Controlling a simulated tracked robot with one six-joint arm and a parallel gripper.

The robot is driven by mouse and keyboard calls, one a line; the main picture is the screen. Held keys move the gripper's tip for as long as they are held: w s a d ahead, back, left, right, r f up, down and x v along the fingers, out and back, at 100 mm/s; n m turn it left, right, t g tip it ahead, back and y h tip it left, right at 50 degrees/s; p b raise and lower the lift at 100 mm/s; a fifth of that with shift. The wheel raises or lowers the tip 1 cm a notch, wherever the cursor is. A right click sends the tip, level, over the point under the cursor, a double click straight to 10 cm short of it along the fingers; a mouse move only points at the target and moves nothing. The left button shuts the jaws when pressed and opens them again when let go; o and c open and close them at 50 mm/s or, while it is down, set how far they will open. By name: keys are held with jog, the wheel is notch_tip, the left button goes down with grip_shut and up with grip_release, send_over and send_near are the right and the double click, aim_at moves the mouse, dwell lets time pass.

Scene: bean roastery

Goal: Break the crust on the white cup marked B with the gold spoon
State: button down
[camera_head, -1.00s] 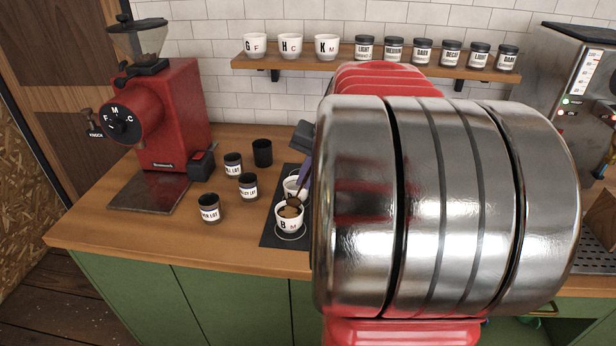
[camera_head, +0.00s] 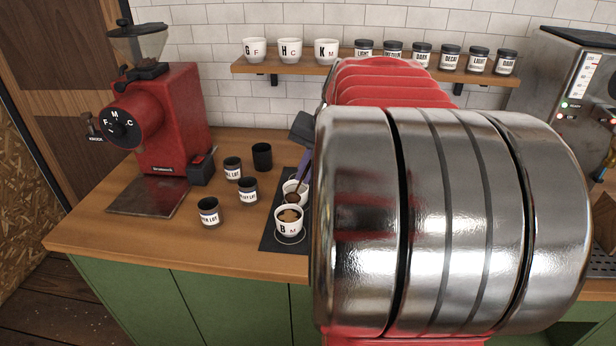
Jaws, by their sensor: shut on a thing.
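The white cup marked B (camera_head: 289,227) stands upright on a dark mat (camera_head: 268,238) on the counter. Its top shows a brown, patchy coffee surface. A second white cup (camera_head: 302,187) stands just behind it, partly covered. A spoon (camera_head: 304,175) slants down to the cups; its bowl looks dark brown, and its gold colour is hard to make out. The bowl is near the far rim of cup B, in front of the second cup; I cannot tell whether it touches either. My gripper (camera_head: 305,155) is shut on the spoon's handle above the cups, largely hidden by my arm.
Several dark labelled tins (camera_head: 247,191) stand left of the mat. A red grinder (camera_head: 175,115) is at the back left. A wall shelf (camera_head: 300,69) holds white cups and jars. My arm hides the counter to the right. The front left counter is clear.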

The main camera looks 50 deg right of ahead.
jog(key=shift+r, duration=1.05)
